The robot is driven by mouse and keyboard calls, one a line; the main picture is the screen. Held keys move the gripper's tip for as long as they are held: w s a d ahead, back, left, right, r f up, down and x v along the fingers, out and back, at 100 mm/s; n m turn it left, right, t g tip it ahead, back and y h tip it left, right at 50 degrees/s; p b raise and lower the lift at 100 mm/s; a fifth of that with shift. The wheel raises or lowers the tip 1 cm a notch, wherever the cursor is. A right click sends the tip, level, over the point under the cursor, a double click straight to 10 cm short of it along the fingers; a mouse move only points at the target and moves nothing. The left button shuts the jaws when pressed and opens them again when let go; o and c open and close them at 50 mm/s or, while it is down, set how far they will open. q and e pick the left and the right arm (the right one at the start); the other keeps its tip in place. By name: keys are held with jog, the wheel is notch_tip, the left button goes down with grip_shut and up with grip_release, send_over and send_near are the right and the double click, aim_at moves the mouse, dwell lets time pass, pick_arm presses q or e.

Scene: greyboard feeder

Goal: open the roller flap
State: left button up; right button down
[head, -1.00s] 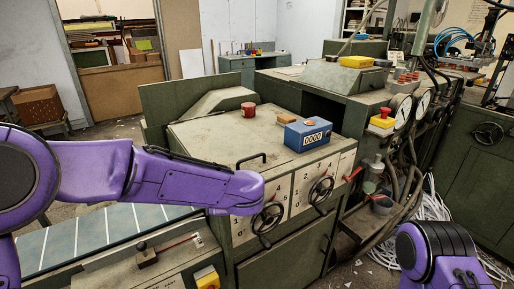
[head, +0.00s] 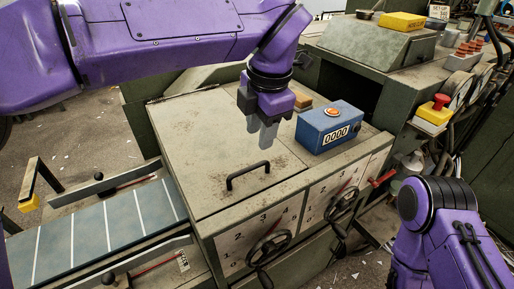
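The roller flap appears to be the flat, worn grey-green lid (head: 205,150) on top of the machine. It lies down, flush with the top. A black bar handle (head: 248,176) stands up near its front edge. My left gripper (head: 260,136) hangs over the lid, fingers pointing down, behind and above the handle and apart from it. It holds nothing that I can see; the gap between its grey fingers is unclear. My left arm hides the back of the lid. My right arm shows at the lower right, its gripper out of view.
A blue counter box (head: 329,127) and a small orange-brown block (head: 301,99) stand right of my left gripper. Two handwheels (head: 272,247) stick out of the front panel. A striped feed table (head: 95,232) lies at the left. A yellow box with a red button (head: 434,110) is at the right.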

aim_at(256, 168)
pick_arm(q)
jog(key=f, duration=0.5)
jog(key=a+f, duration=0.1)
jog(key=f, duration=0.2)
jog(key=shift+w+f, duration=0.2)
jog(key=shift+w, duration=0.15)
jog(key=shift+s+r, duration=0.15)
jog(key=shift+s, duration=0.15)
jog(key=shift+c, duration=0.7)
jog(key=shift+w, duration=0.1)
grip_shut()
